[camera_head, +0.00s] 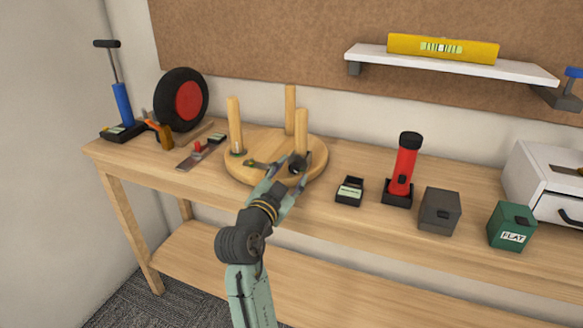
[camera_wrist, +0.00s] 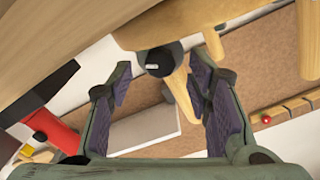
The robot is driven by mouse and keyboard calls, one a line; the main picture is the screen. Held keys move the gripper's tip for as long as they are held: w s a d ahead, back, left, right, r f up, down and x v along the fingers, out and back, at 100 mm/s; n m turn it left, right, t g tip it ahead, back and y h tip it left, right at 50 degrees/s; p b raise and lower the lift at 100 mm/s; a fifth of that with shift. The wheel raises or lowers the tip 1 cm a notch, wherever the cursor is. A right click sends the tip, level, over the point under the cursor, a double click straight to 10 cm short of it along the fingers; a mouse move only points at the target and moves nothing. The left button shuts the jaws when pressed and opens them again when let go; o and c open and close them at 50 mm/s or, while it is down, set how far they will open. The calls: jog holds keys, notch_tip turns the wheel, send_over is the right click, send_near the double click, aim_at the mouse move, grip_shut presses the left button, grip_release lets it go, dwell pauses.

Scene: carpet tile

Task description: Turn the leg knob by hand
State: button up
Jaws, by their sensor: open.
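A round wooden stool top (camera_head: 245,174) lies on the workbench with several wooden legs (camera_head: 234,125) standing up from it. A dark knob (camera_head: 298,162) shows at the near right side of the stool top, in front of a leg (camera_head: 301,128). My gripper (camera_head: 287,172) is open and reaches over the near edge of the stool top, its fingers close to the knob. In the wrist view the black knob (camera_wrist: 165,58) lies between the two spread purple-padded fingers, near their tips. I cannot tell whether either finger touches it.
A black box (camera_head: 349,191), red flashlight (camera_head: 403,165), grey box (camera_head: 439,210) and green box (camera_head: 511,226) stand to the right. A wheel (camera_head: 187,100) and blue pump (camera_head: 122,103) stand left. The bench front (camera_head: 330,225) is clear.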

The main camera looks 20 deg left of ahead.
jog(key=shift+w, duration=0.6)
jog(key=shift+c, duration=0.6)
grip_shut()
jog(key=shift+n, duration=1.6)
jog(key=shift+o, duration=0.6)
grip_release()
jog(key=shift+s, duration=0.1)
